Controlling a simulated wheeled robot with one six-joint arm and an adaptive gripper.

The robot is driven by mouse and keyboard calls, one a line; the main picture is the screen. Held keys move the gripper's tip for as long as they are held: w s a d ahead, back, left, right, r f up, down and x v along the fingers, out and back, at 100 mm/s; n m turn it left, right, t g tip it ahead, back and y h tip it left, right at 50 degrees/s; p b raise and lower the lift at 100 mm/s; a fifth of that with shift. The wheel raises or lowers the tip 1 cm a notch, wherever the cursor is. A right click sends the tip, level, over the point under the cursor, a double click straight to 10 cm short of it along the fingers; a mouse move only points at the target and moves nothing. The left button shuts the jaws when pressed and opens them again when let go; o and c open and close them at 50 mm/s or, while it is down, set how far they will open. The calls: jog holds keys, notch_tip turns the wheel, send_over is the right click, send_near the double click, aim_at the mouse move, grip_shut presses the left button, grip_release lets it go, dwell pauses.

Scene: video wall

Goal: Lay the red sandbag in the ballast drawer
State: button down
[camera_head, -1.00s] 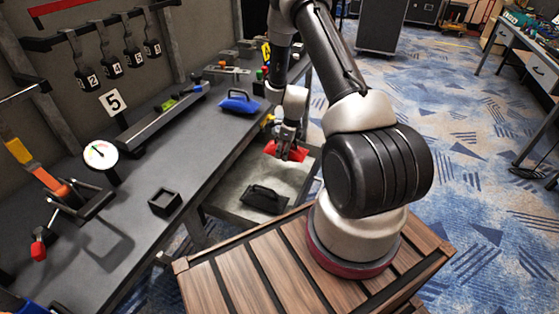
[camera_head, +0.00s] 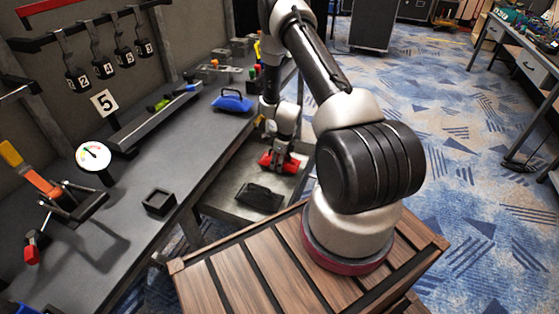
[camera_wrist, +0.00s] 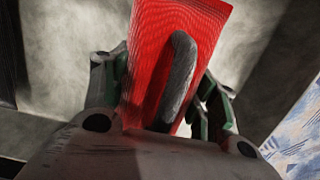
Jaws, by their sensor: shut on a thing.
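The red sandbag (camera_head: 265,159) is in my gripper (camera_head: 277,166), over the far part of the open ballast drawer (camera_head: 222,203). In the wrist view the red sandbag (camera_wrist: 211,28) has a grey strap handle (camera_wrist: 181,72), and my gripper's fingers (camera_wrist: 160,100) are on either side of it. My gripper is shut on the sandbag. The sandbag is low over the drawer floor; I cannot tell whether it touches. The arm hides part of the drawer.
A black bag with a handle (camera_head: 259,196) lies in the near part of the drawer. A blue bag (camera_head: 232,100) rests on the grey workbench (camera_head: 190,140) above. A small black open box (camera_head: 159,202) and a dial gauge (camera_head: 93,156) stand on the bench.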

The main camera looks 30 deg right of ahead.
jog(key=shift+c, duration=2.2)
grip_release()
